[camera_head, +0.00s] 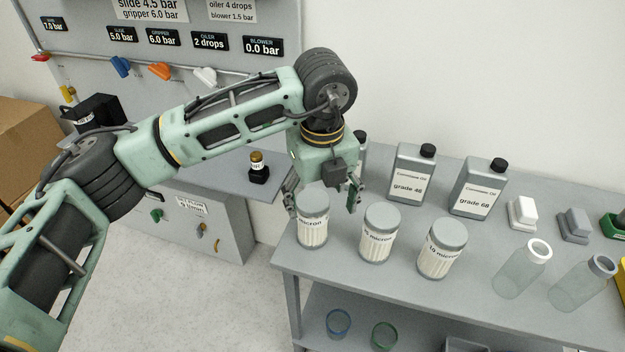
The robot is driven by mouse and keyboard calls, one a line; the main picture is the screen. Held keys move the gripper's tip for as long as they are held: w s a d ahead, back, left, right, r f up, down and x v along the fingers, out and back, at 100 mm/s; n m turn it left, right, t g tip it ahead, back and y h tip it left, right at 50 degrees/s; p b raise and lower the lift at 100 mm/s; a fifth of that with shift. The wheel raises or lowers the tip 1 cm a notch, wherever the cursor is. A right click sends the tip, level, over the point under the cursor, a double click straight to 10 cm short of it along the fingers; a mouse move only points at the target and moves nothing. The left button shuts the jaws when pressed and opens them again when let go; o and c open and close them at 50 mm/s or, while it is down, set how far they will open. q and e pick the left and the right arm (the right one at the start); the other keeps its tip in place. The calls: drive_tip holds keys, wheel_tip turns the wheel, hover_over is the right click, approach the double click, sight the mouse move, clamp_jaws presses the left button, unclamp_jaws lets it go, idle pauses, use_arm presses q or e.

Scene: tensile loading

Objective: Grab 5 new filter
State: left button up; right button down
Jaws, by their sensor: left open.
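Three filter cartridges with grey caps and white pleated bodies stand upright in a row near the bench's left front. The left filter (313,231) has a label showing "micron", its number not readable. The middle filter (377,245) has a label that seems to end in "5 micron". The right filter (438,262) reads "10 micron". My left gripper (322,198) is open, pointing down at the left filter, with one finger on each side of its cap in the picture. I cannot tell whether it touches. My right gripper is out of view.
Oil bottles marked grade 46 (409,176) and grade 68 (476,190) stand behind the filters, with another partly hidden by my arm.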

sight(312, 200)
use_arm(q)
drive_tip(key=w, duration=0.1)
drive_tip(key=w+a+r, duration=0.1)
drive_tip(key=shift+w+a+r+n+y, duration=0.1)
drive_tip(key=shift+w+r+n+y, duration=0.05)
drive_tip(key=shift+w+n+y, duration=0.15)
drive_tip(key=shift+w+a+f+t+p, duration=0.2)
drive_tip(key=shift+w+f+t+p, duration=0.2)
drive_tip(key=shift+f, duration=0.2)
drive_tip(key=shift+s+f+p, duration=0.3)
drive_tip(key=shift+f+p, duration=0.05)
drive_tip(key=shift+f, duration=0.3)
drive_tip(key=f, duration=0.2)
drive_tip(key=f+p, duration=0.1)
drive_tip(key=f, duration=0.1)
drive_tip(key=shift+w+p, duration=0.3)
drive_tip(key=shift+w, duration=0.1)
drive_tip(key=shift+f, duration=0.4)
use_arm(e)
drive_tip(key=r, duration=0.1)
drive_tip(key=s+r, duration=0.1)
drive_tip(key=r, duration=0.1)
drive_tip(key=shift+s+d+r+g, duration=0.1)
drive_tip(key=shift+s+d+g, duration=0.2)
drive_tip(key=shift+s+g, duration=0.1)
use_arm(q)
drive_tip(key=shift+r, duration=0.1)
drive_tip(key=c, duration=1.4)
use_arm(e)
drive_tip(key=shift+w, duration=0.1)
